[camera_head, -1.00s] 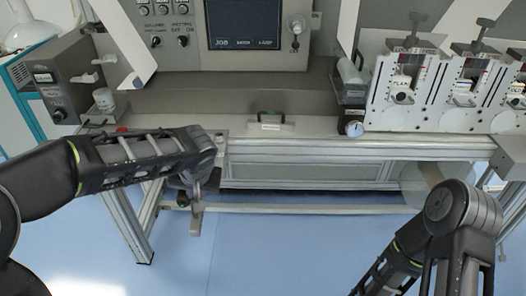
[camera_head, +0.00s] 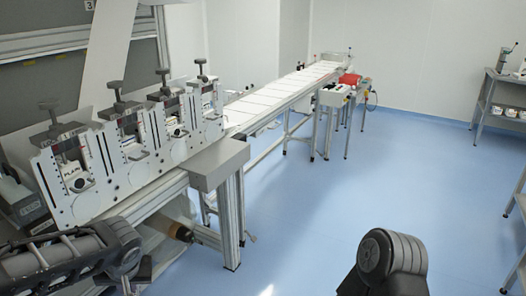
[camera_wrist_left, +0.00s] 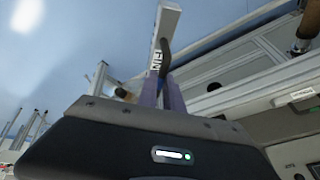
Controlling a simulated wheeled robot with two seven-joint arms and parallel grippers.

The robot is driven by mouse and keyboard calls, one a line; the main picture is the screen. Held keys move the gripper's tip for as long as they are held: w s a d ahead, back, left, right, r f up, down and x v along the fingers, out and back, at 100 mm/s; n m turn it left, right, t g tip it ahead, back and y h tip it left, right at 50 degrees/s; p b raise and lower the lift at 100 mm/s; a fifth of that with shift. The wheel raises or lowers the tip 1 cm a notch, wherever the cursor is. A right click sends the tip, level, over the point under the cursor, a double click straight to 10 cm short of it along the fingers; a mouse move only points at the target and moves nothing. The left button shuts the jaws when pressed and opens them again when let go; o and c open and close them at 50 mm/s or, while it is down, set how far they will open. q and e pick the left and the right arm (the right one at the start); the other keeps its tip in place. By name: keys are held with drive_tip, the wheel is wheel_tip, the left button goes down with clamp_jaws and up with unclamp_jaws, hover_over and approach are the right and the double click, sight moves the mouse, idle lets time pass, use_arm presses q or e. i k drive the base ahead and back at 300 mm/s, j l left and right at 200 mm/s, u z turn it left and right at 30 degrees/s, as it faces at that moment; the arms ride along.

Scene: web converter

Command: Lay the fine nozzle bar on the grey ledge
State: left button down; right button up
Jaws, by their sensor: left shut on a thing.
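My left gripper (camera_wrist_left: 162,92) is shut on a pale bar (camera_wrist_left: 166,22) in the left wrist view. The bar has a dark handle-like part and a small label whose letters are hard to read; it sticks out past the fingers. In the head view my left arm reaches in at the bottom left, and its gripper is mostly cut off by the lower edge. A grey flat-topped block (camera_head: 219,163) stands at the near end of the machine frame; I cannot tell whether it is the grey ledge. My right gripper is out of the head view; only a right arm joint shows.
Several white stations with dark knobs (camera_head: 122,104) line the machine at left. A long white conveyor (camera_head: 283,92) runs to the back, with a red item (camera_head: 349,79) near its end. Shelving (camera_head: 500,100) stands at right. The blue floor (camera_head: 330,205) between is clear.

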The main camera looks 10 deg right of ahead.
sight(218, 153)
drive_tip(key=i+z, duration=0.45)
drive_tip(key=i+j+z, duration=0.2)
drive_tip(key=z, duration=0.25)
drive_tip(key=i+j+z, duration=0.3)
drive_tip(key=z, duration=0.15)
drive_tip(key=i+j, duration=0.55)
drive_tip(key=j+z, duration=0.05)
